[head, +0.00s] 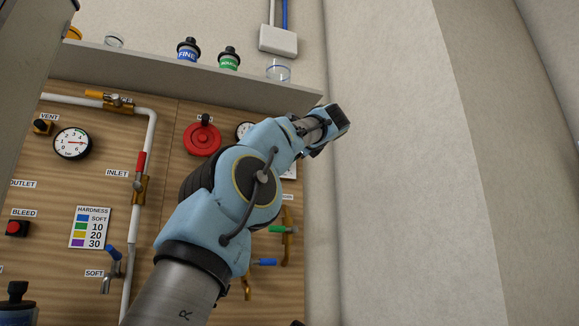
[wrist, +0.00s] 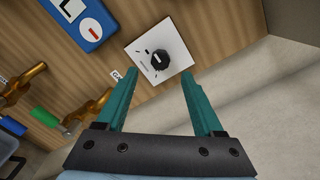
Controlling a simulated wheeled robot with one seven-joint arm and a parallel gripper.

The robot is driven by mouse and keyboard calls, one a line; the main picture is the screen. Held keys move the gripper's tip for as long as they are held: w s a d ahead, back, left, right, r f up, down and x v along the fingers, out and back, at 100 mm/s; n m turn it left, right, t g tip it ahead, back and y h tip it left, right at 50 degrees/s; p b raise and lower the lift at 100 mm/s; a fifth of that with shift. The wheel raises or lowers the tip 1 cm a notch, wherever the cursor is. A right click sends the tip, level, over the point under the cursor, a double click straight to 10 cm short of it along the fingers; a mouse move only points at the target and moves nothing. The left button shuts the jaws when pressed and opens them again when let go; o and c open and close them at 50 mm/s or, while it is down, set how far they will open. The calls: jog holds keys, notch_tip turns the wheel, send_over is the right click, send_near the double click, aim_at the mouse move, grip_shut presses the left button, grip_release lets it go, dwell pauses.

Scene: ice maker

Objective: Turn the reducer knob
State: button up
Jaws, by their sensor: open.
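A black round knob (wrist: 158,59) with a pale pointer mark sits on a white square plate (wrist: 141,50) on the wooden panel in the wrist view. Its printing is too small to read, so I cannot confirm it is the reducer knob. My gripper (wrist: 158,86) is open and empty, its two teal fingers apart. The knob shows beyond the fingertips, roughly between them and not touching. In the head view my arm covers most of this part of the panel, and the knob is hidden; only a sliver of a white plate shows beside the arm.
A blue device (wrist: 88,26) is beside the plate. Brass valves with green (wrist: 44,117) and blue handles stick out from the panel. In the head view a red wheel (head: 202,139) is left of my arm, and a shelf (head: 180,75) with bottles overhangs. Bare wall is right.

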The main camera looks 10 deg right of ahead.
jog(key=s, duration=0.3)
jog(key=s+b, duration=0.1)
jog(key=s, duration=0.1)
jog(key=shift+d, duration=0.35)
